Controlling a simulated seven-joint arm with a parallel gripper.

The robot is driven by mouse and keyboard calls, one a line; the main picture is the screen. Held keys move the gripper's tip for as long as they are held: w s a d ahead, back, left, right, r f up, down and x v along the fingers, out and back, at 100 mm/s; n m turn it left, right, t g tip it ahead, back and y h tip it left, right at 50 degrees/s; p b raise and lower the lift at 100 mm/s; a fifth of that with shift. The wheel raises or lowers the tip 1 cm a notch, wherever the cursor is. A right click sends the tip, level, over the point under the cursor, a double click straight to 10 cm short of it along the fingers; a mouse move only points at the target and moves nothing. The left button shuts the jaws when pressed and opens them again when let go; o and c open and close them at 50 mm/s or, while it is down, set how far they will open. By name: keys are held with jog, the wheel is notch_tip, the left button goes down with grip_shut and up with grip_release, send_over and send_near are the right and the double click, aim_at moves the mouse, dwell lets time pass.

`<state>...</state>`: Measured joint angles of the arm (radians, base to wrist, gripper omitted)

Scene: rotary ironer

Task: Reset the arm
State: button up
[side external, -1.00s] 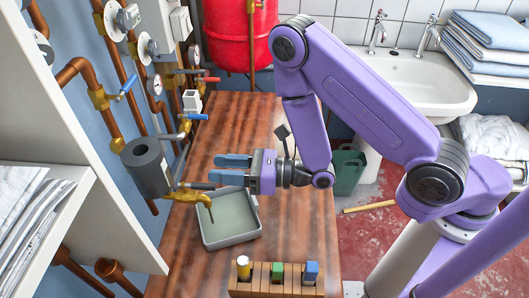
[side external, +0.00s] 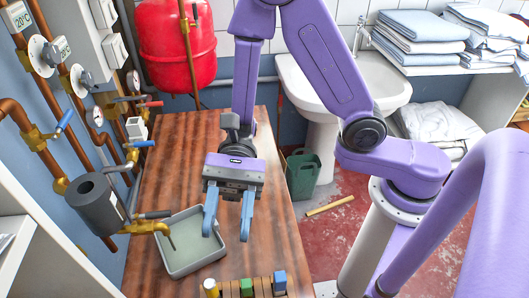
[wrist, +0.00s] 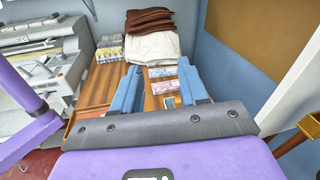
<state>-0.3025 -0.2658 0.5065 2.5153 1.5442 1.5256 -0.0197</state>
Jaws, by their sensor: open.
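My gripper (side external: 228,228) is open and empty. In the side external view its two blue fingers point down and toward the camera, over the right side of a grey tray (side external: 176,272) on the wooden bench. I cannot tell how high they are above it. The fingers also show in the wrist view (wrist: 160,72), spread apart with nothing between them. Beyond them lie a pile of white cloth (wrist: 152,47), folded brown cloths (wrist: 149,20) and small packets (wrist: 162,72).
A brass tap (side external: 150,229) and a dark grey cylinder (side external: 95,203) stick out from the pipes at left. A block (side external: 250,290) with coloured items stands at the bench's front. A red tank (side external: 177,45) is behind. The bench (side external: 185,160) is clear behind the tray.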

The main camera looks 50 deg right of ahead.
jog(key=s+d+f+n+g+h, duration=0.1)
jog(key=s+d+n+h, duration=0.35)
jog(key=d, duration=0.25)
jog(key=s+d+f+n+g+h, duration=0.1)
jog(key=s+d+n+h, duration=0.3)
jog(key=d+n+h, duration=0.25)
jog(key=w+d+n+t+h, duration=0.3)
jog(key=w+d+n+t, duration=0.1)
jog(key=d+n+t, duration=0.7)
jog(key=d+t, duration=0.1)
jog(key=d, duration=0.1)
jog(key=shift+w+d+r, duration=0.15)
jog(key=shift+d, duration=0.15)
